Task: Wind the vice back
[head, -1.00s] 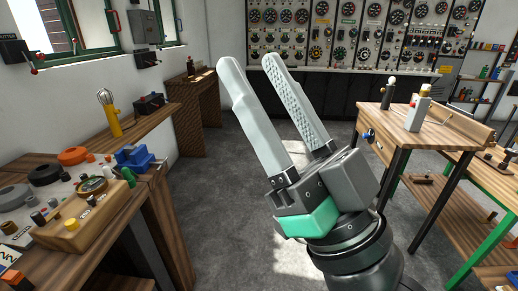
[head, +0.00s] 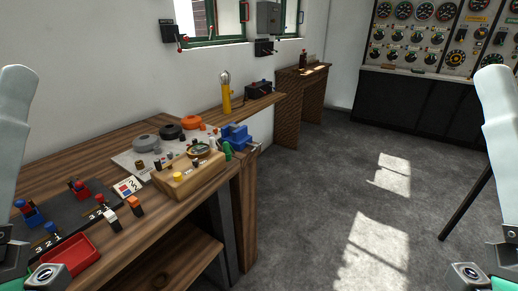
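The small blue vice (head: 236,137) is fixed at the right edge of the wooden bench, in the middle of the head view. A grey bar shows at its right side, but its jaw gap is too small to make out. My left gripper (head: 14,130) shows at the left edge as one pale upright finger. My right gripper (head: 499,120) shows at the right edge as one pale finger. Both are well apart from the vice. The other finger of each is out of view, and nothing is seen held.
On the bench (head: 130,235) are a wooden block with a gauge (head: 186,178), orange and grey rings (head: 191,122), a red tray (head: 74,256) and a dark switch board (head: 65,215). A yellow-handled tool (head: 226,95) stands behind the vice. Open grey floor (head: 320,190) lies to the right.

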